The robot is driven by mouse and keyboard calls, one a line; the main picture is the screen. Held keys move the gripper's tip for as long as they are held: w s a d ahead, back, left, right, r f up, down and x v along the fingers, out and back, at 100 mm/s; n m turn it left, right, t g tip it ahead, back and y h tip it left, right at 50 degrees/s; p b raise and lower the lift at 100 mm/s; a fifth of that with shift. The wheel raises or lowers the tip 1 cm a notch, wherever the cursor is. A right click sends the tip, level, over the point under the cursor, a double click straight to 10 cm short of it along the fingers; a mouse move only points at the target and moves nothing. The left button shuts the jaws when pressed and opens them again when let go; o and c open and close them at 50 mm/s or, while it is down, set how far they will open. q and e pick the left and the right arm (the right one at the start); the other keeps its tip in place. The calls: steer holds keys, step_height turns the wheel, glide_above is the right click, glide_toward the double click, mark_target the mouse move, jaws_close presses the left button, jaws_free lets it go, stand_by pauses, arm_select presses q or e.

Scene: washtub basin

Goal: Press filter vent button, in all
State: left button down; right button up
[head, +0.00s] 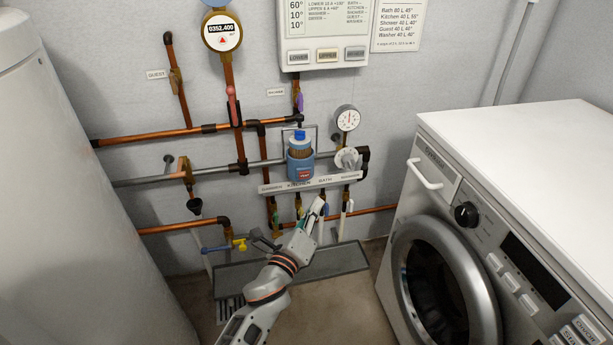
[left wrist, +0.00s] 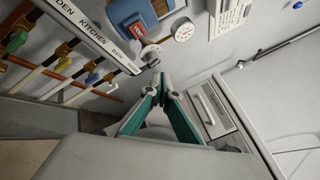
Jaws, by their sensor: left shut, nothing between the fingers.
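The water filter (head: 300,167) is a blue canister with a brown band and a bright blue cap (head: 299,135), mounted on the grey pipe at the wall. The filter also shows at the top of the left wrist view (left wrist: 122,12), turned sideways. My left gripper (head: 319,204) is shut and empty, below and right of the filter, just under the labelled strip. Its closed fingertips (left wrist: 167,84) point toward the wall, apart from the filter. My right gripper is not in view.
The labelled strip (head: 330,182) has several coloured valves below it. A pressure gauge (head: 347,118) and a pale fitting (head: 348,159) are right of the filter. A washing machine (head: 540,150) stands right, a white tank (head: 60,200) left. Copper pipes cross the wall.

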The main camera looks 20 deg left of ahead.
mark_target(310, 174)
arm_select(q)
steer(key=w+a, duration=0.5)
steer(key=w, duration=0.2)
steer(key=shift+w, duration=0.15)
stand_by(0.5)
steer(key=shift+w, duration=0.1)
stand_by(1.0)
steer(key=shift+w+a+b, duration=0.2)
steer(key=shift+w+b, duration=0.05)
steer(key=shift+b, duration=0.05)
steer(key=shift+w+a, duration=0.25)
steer(key=shift+w, duration=0.1)
stand_by(1.0)
steer(key=shift+s, duration=0.1)
steer(key=shift+s+d, duration=0.45)
steer(key=shift+s, duration=0.15)
